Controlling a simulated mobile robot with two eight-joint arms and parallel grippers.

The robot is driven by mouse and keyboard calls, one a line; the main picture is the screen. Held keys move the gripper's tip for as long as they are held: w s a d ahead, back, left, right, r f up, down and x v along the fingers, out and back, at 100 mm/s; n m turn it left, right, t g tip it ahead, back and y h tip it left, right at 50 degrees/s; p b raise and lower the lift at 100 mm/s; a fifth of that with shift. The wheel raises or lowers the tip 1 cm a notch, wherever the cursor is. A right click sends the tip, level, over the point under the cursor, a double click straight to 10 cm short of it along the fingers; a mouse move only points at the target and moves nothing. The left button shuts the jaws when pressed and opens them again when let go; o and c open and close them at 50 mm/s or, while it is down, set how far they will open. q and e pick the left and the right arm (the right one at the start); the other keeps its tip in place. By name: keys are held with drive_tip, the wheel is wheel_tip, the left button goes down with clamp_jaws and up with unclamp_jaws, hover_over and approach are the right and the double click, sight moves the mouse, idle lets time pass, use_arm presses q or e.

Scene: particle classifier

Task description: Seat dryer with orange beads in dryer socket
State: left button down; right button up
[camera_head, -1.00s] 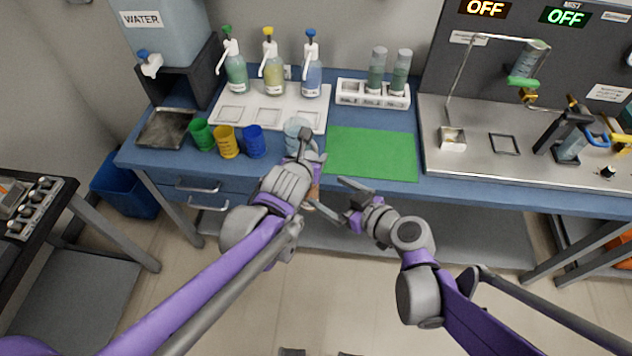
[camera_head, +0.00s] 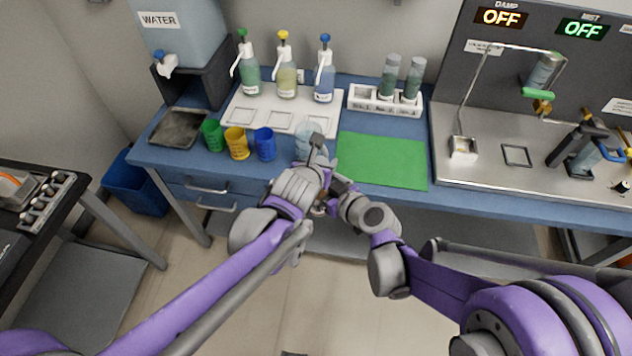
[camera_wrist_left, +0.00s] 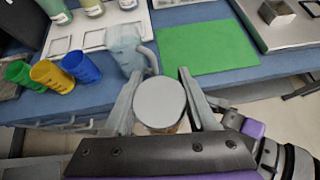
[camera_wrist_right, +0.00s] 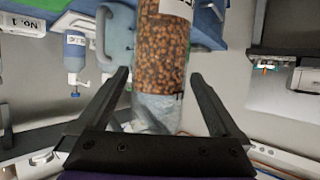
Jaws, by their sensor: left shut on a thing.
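The dryer is a clear cylinder of orange-brown beads (camera_wrist_right: 164,50) with a white label, seen in the right wrist view. In the left wrist view its round grey end cap (camera_wrist_left: 160,101) sits between the fingers of my left gripper (camera_wrist_left: 160,75), which is shut on it. My right gripper (camera_wrist_right: 161,74) is open, its fingers on either side of the dryer's clear end; I cannot tell whether they touch it. In the head view, my arms mostly hide the dryer in front of the bench. I cannot tell which fixture on the steel station (camera_head: 480,180) is the dryer socket.
A clear jug (camera_head: 308,135) stands near the bench edge, close to my left gripper. Green, yellow and blue cups (camera_head: 264,144) stand left of it. The green mat (camera_head: 383,160) is bare. A rack (camera_head: 385,104) holds two dark-filled cylinders. Pump bottles (camera_head: 286,80) stand behind.

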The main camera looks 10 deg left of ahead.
clamp_jaws()
use_arm(q)
drive_tip(key=shift+c, duration=0.6)
unclamp_jaws()
